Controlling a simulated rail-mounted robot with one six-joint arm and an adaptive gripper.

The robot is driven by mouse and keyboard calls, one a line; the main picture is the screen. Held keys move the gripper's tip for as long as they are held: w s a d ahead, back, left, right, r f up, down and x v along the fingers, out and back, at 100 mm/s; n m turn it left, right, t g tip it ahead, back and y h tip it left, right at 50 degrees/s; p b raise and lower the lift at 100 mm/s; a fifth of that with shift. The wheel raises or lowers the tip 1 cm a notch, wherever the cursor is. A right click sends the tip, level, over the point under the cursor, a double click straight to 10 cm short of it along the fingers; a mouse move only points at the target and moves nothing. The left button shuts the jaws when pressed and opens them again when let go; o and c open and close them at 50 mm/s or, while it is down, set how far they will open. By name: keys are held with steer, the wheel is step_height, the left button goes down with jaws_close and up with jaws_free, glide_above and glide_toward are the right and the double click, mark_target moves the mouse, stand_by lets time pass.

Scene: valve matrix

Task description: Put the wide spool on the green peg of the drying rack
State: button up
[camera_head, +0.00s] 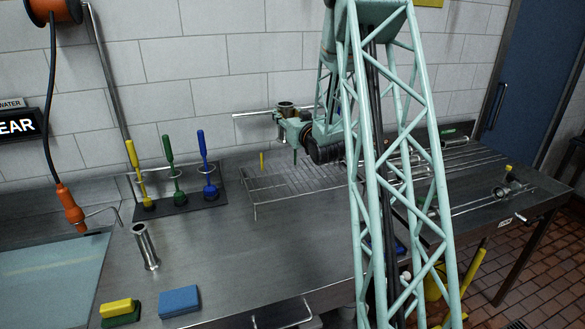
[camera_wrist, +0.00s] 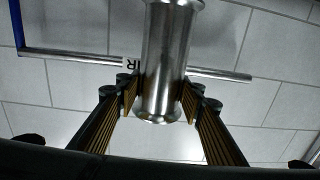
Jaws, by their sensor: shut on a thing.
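The wide spool (camera_head: 285,107), a steel cylinder with flared ends, is held upright in my gripper (camera_head: 289,116). In the wrist view the spool (camera_wrist: 165,60) stands between the two ribbed fingers, which press on its sides. The drying rack (camera_head: 255,197) is a low wire grid on the counter below. A short green peg (camera_head: 295,157) shows on it, just under my gripper, and a yellow peg (camera_head: 262,160) is to its left. The spool is above the rack, apart from the pegs. My arm hides the rack's right part.
A narrower steel spool (camera_head: 146,246) stands on the counter at left. Yellow, green and blue brushes stand in a dark holder (camera_head: 180,203) left of the rack. Sponges (camera_head: 179,301) lie at the front. A wall rail (camera_head: 252,114) runs behind the held spool. The middle counter is clear.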

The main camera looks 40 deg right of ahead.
steer(key=shift+m+h, duration=0.3)
steer(key=shift+h, duration=0.2)
steer(key=d, duration=0.1)
steer(key=s+d+f, duration=0.1)
steer(key=d+f, duration=0.1)
steer(key=shift+s+d, duration=0.3)
steer(key=shift+f+b, duration=0.45)
steer(key=shift+f, duration=2.65)
steer(key=shift+f, duration=0.15)
steer(key=shift+f, duration=1.7)
steer(key=shift+f+b, duration=0.15)
steer(key=shift+b, duration=0.25)
steer(key=o, duration=1.1)
